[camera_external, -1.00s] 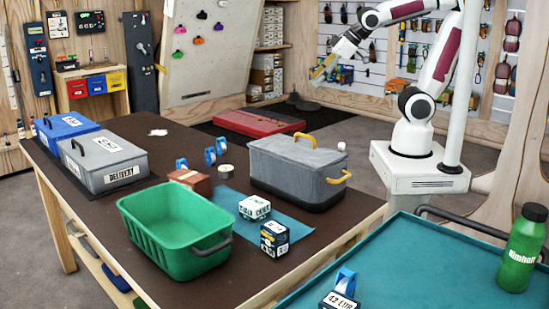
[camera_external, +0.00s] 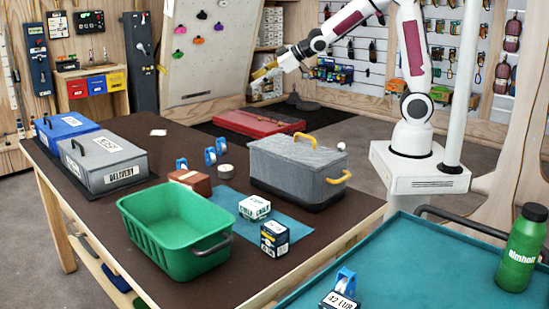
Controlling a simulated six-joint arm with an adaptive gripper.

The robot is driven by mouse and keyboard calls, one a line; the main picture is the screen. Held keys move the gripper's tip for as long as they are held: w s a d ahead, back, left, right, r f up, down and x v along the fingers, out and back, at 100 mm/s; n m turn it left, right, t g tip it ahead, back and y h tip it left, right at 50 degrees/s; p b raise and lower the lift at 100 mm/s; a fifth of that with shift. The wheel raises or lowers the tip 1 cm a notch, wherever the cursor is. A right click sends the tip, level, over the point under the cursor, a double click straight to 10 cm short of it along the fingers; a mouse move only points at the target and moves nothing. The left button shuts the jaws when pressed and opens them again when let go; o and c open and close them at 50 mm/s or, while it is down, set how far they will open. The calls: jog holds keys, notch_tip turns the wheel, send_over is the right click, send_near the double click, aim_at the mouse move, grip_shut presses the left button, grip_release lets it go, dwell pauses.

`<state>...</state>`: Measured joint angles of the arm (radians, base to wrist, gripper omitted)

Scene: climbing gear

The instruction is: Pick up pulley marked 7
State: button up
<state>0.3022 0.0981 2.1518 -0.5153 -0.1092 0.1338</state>
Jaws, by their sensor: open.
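Several blue pulleys are in view, and I cannot read a 7 on any of them. One blue pulley (camera_external: 181,165) stands on the dark table behind the brown block. Two more, a blue pulley (camera_external: 210,156) and another blue pulley (camera_external: 222,145), stand side by side to its right. A further blue pulley (camera_external: 346,281) stands on the teal surface at the front, behind a label reading "42 EUR". My gripper (camera_external: 262,71) is open and empty, high above and behind the table, up and to the right of the pulleys, far from touching them.
A grey toolbox (camera_external: 297,172) with yellow handles stands right of the pulleys. A green bin (camera_external: 172,238), brown block (camera_external: 190,181), tape roll (camera_external: 226,171) and two small boxes stand nearby. A grey delivery case (camera_external: 104,162) and blue case (camera_external: 66,126) are at the left.

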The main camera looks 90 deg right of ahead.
jog(key=w+d+f+n+t+y, duration=0.1)
jog(key=w+d+f, duration=0.2)
jog(key=w+f, duration=0.25)
jog(key=n+t+y, duration=0.2)
jog(key=t+y, duration=0.1)
jog(key=y, duration=0.4)
send_near(221, 146)
jog(key=w+d, duration=0.1)
jog(key=w+r, duration=0.1)
jog(key=w, duration=0.1)
jog(key=shift+d+r, duration=0.2)
jog(key=shift+d, duration=0.2)
jog(key=shift+s+a+f+y, duration=0.1)
jog(key=shift+s+f+y, duration=0.35)
jog(key=shift+f+y, duration=0.15)
jog(key=shift+x, duration=1.35)
